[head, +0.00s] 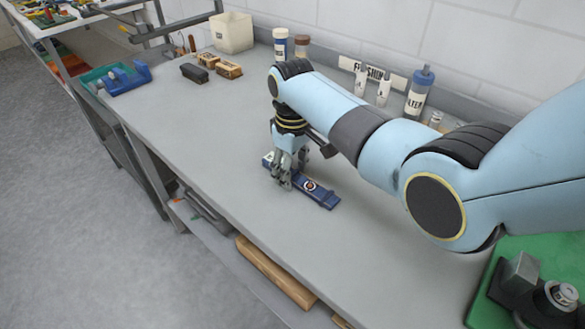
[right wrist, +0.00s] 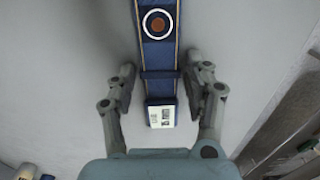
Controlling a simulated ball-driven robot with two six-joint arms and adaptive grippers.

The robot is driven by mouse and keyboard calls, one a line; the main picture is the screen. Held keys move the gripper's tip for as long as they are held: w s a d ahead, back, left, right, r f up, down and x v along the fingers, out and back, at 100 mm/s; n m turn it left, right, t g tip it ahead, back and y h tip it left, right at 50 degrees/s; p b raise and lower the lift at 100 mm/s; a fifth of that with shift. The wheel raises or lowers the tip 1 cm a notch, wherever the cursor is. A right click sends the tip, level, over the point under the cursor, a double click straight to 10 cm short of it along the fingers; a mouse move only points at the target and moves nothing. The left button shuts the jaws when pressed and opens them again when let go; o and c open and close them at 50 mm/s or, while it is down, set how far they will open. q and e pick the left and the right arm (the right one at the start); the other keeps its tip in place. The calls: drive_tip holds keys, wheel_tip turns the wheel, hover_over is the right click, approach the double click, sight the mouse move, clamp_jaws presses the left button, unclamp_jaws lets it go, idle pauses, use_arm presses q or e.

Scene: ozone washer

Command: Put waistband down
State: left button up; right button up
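The waistband is a dark blue strip with a round white-ringed emblem (head: 322,196). It lies flat on the grey bench (head: 215,130), near the front edge. In the right wrist view the waistband (right wrist: 158,55) runs up the middle, with a white label at its near end. My right gripper (head: 284,182) points down over the band. In the right wrist view its two fingers (right wrist: 167,75) stand apart on either side of the band, with a gap on each side. The gripper hides part of the band in the head view. My left gripper is not in view.
A white bin (head: 231,32), bottles (head: 418,92) and brushes (head: 228,70) stand along the back. A teal tray (head: 118,80) is at the far left end. A green mat (head: 530,258) with dark equipment is at the lower right. The bench left of the band is clear.

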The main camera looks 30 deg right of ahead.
sight(293, 175)
drive_tip(key=shift+o, duration=0.5)
drive_tip(key=shift+r, duration=0.15)
drive_tip(key=shift+r, duration=0.3)
wheel_tip(293, 175, up, 12)
drive_tip(key=shift+f, duration=0.25)
